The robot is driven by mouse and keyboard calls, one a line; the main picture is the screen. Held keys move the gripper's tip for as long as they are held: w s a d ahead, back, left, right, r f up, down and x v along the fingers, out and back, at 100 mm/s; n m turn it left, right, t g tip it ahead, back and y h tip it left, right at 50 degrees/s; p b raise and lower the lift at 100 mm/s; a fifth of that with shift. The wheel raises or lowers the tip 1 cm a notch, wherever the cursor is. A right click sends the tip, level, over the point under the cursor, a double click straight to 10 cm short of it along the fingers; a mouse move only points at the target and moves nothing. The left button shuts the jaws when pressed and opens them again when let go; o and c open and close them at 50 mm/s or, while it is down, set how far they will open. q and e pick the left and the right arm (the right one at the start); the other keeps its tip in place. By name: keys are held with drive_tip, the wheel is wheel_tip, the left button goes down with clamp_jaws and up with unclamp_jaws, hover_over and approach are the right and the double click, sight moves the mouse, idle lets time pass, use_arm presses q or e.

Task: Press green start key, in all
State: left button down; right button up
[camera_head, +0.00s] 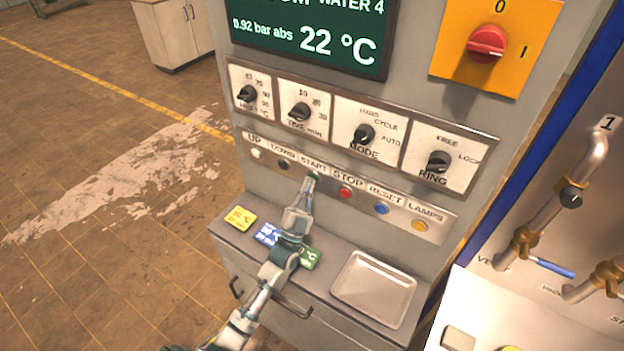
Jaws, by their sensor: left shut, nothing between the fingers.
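The green start key (314,175) sits under the START label in the row of keys on the grey control panel. Only a little of its green shows. My left gripper (309,186) is shut and empty, its tip pointing up at the start key and overlapping it in the view. I cannot tell whether the tip touches the key or stops just short of it. My right gripper is not in view.
The red STOP key (345,193), blue RESET key (381,208) and yellow LAMPS key (419,225) are to the right. Knobs, including the MODE knob (364,134), are above.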

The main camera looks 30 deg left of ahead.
use_arm(q)
drive_tip(key=shift+s, duration=0.1)
drive_tip(key=shift+s+p, duration=0.4)
drive_tip(key=shift+s, duration=0.4)
drive_tip(key=shift+a, duration=0.1)
drive_tip(key=s+p, duration=0.1)
drive_tip(key=s, duration=0.1)
drive_tip(key=s+p, duration=0.1)
drive_tip(key=s, duration=0.2)
drive_tip(key=shift+a, duration=0.2)
idle(0.6)
